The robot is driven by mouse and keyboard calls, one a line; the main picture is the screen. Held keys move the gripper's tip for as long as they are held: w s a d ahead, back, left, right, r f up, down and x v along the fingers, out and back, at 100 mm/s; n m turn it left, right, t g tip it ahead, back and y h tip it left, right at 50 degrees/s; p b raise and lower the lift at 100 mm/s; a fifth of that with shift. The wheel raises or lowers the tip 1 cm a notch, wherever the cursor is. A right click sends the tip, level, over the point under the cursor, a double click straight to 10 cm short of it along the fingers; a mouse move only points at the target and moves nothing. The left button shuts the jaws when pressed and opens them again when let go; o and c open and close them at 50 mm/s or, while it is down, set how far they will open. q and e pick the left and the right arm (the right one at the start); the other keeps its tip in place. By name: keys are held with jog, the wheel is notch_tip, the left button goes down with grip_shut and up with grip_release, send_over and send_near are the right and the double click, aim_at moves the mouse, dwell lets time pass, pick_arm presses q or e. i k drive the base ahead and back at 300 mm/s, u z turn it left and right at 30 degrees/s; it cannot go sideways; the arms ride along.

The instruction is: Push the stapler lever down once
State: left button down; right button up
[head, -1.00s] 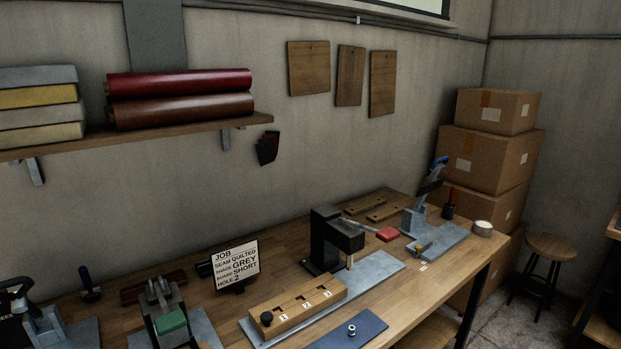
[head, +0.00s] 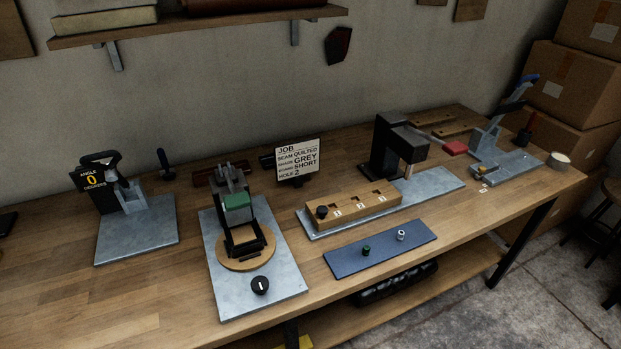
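No thing is labelled as the stapler, so I cannot tell for sure which one it is. At the right end of the bench, a grey device (head: 487,137) on a grey metal plate has a raised, tilted lever with a blue grip (head: 526,80). Left of it, a black press (head: 388,150) has an arm with a red-ended handle (head: 454,147) sticking out to the right. Neither of my grippers is in view.
A clamp fixture (head: 236,200), an angle device (head: 100,180), a numbered wooden block (head: 355,205) and a blue mat (head: 380,249) with small parts stand along the bench (head: 130,295). Boxes (head: 580,80) stand beyond its right end.

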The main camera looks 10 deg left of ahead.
aim_at(235, 201)
jog(key=z, duration=0.7)
jog(key=k, duration=0.9)
jog(key=u, duration=0.9)
jog(key=i, duration=0.5)
